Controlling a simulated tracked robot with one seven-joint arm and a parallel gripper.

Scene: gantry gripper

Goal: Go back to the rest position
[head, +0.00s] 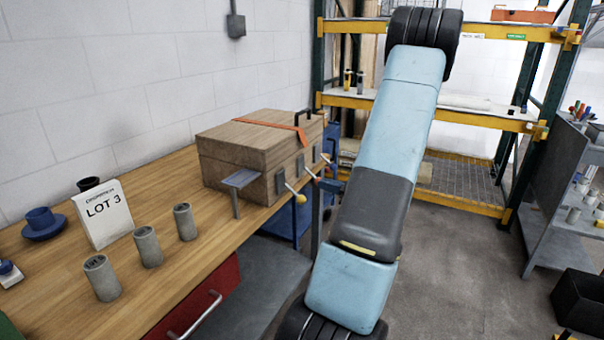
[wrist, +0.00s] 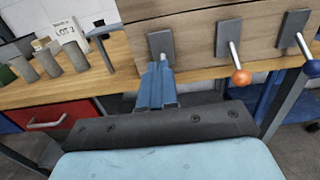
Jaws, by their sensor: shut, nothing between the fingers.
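My gripper (wrist: 158,68) shows in the wrist view as two blue fingers lying together, shut and empty. They reach toward the front of a wooden box (wrist: 200,22), over the lowest part of its left grey lever plate (wrist: 162,44). I cannot tell whether they touch it. In the head view my blue and dark grey arm fills the middle, and the gripper is mostly hidden. The wooden box (head: 222,155) stands on the workbench (head: 170,240). Its front has several levers with ball knobs, one yellow (head: 300,199).
Three grey cylinders (head: 148,247) and a LOT 3 sign (head: 101,215) stand on the bench, with a blue cup (head: 42,222) at left. Yellow-beamed shelving (head: 465,118) stands behind my arm. A grey cart (head: 560,200) and black bin (head: 580,300) are at right. Floor between is clear.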

